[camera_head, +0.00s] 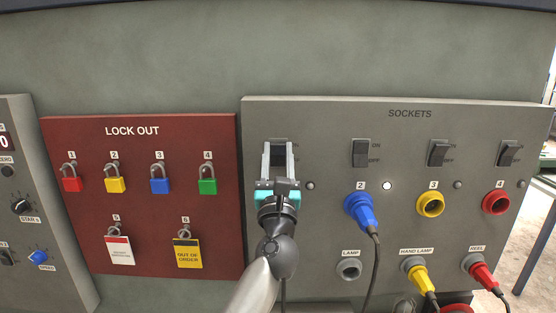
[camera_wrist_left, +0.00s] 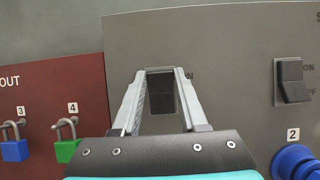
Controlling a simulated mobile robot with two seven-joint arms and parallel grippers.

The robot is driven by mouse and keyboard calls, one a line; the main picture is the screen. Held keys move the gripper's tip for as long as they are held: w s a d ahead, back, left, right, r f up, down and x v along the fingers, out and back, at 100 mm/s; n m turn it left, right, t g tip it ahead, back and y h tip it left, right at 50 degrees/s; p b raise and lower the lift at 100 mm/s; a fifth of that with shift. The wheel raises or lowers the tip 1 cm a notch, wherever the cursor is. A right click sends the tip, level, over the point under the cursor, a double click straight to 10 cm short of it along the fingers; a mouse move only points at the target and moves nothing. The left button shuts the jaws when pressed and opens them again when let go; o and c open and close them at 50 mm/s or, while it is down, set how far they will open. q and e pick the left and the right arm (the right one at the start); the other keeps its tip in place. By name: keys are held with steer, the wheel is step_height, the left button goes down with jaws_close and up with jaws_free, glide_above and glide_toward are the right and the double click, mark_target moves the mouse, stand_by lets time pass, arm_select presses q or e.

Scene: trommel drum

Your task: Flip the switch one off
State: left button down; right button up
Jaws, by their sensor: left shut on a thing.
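Switch one (camera_wrist_left: 162,94) is a dark rocker at the left end of the grey SOCKETS panel (camera_head: 330,115). My left gripper (camera_head: 278,148) is in front of it, with one finger on each side. In the left wrist view the fingers (camera_wrist_left: 161,72) frame the switch at their tips, and the jaws are shut on it. The gripper hides most of the switch's label and the socket below it, so I cannot tell its on or off position. The round indicator (camera_head: 310,185) right of the gripper looks grey and unlit. My right gripper is not in view.
Switch two (camera_head: 360,153) is close on the right, above a blue plug (camera_head: 361,208) and a bright white indicator (camera_head: 387,185). More switches and plugs with hanging cables continue rightward. The red LOCK OUT board (camera_head: 140,240) with several padlocks is on the left.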

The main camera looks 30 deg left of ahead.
arm_select(q)
steer(key=shift+c, duration=2.2)
jaws_free()
steer(key=b+v, duration=0.4)
steer(key=v, duration=1.1)
steer(key=shift+s, duration=0.2)
steer(key=shift+d, duration=0.1)
